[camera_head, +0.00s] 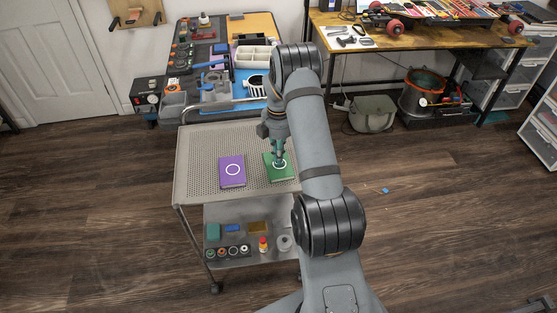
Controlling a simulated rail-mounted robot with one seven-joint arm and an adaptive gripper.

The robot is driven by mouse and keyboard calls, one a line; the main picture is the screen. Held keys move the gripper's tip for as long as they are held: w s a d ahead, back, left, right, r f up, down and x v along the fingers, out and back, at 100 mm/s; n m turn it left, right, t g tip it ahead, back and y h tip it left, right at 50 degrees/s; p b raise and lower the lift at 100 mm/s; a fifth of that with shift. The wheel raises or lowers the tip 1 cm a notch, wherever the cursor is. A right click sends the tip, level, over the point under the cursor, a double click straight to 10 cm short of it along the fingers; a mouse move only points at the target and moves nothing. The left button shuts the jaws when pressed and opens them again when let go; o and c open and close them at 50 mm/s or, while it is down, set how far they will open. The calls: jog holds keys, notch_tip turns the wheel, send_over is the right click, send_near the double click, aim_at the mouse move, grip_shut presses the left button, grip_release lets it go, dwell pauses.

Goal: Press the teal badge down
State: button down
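My gripper (278,158) points down over the green book (273,176), which lies on the cart's perforated top and bears a white ring mark. Its fingertips are at or just above the ring; I cannot tell whether they touch. A small teal-coloured patch shows at the fingertips, but it is too small to tell whether it is the badge or part of the gripper. I cannot tell whether the fingers are open or shut. My arm hides part of the cart's right side.
A purple book (232,171) with a white ring lies left of the green one on the cart top (198,150). The lower shelf holds a teal block (213,231) and several small containers. Workbenches stand behind. A small blue piece (385,190) lies on the floor.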

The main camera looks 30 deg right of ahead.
notch_tip(320, 180, up, 8)
jog(key=p, duration=0.6)
jog(key=shift+f, duration=0.1)
notch_tip(320, 180, down, 8)
jog(key=b, duration=0.6)
dwell(0.4)
